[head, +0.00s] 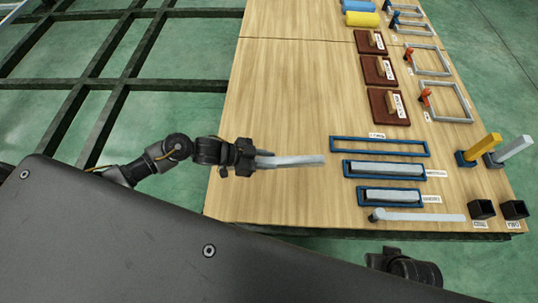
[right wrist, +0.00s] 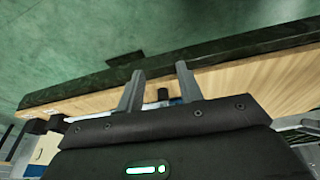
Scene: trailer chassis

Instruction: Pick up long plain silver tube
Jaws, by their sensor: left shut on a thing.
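My left gripper (head: 262,158) is shut on a long plain silver tube (head: 295,161), which points right above the wooden table. One blue tray (head: 380,140) to its right is empty. Two more blue trays below it each hold a silver tube: the middle tray (head: 346,169) and the lower tray (head: 361,198). My right gripper (right wrist: 159,75) shows in the right wrist view with its two fingers apart and nothing between them, by the table's edge. In the head view only its dark wrist shows beyond the front edge.
A silver bar with a round end (head: 420,216) lies along the front edge. Black square holders (head: 482,209) and upright yellow (head: 482,149) and silver (head: 512,150) pieces stand at the right. Brown boards (head: 388,107) and grey frames (head: 450,102) lie farther back. The table's left part is clear.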

